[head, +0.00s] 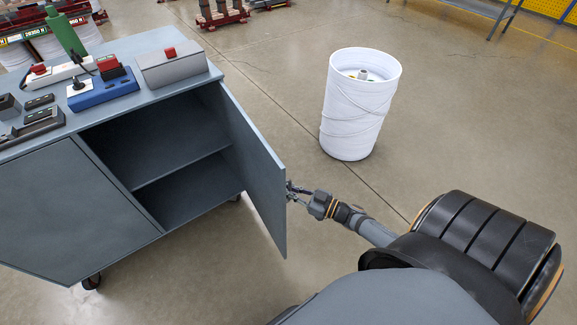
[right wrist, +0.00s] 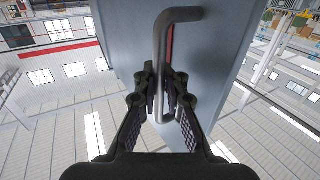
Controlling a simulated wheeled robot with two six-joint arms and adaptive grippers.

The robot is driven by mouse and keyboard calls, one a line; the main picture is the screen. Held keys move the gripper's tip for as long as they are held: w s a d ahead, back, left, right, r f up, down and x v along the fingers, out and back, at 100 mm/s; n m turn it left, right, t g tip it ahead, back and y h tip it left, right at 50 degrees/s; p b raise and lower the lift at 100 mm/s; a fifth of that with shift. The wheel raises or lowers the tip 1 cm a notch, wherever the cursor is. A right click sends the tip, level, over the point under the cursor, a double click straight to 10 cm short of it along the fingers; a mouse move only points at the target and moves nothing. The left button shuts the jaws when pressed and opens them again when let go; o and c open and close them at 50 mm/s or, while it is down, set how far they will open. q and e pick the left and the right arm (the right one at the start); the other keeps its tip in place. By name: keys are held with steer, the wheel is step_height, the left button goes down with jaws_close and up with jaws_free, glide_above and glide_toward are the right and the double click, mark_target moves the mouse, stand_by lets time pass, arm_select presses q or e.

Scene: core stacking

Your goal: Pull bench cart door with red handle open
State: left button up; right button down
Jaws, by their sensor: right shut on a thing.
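The grey-blue bench cart (head: 100,150) stands at the left in the head view. Its right door (head: 255,165) is swung open and shows an empty inside with a shelf (head: 180,165). My right gripper (head: 293,190) is at the outer face of this door. In the right wrist view the door (right wrist: 215,40) carries a grey metal bar handle (right wrist: 160,55) with a red strip along it. My right gripper (right wrist: 159,82) is shut on this handle, one finger at each side. The handle is hidden in the head view. My left gripper is out of view.
The cart's left door (head: 70,205) is closed. Tools and boxes with red buttons (head: 170,55) sit on the cart top. A white barrel (head: 355,110) stands on the floor right of the door. Open floor (head: 270,90) lies between barrel and cart.

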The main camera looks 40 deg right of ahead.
steer(key=shift+s+f, duration=0.2)
steer(key=shift+f, duration=0.1)
steer(key=c, duration=1.7)
jaws_free()
steer(key=shift+o, duration=0.5)
steer(key=shift+r, duration=0.2)
steer(key=v, duration=1.2)
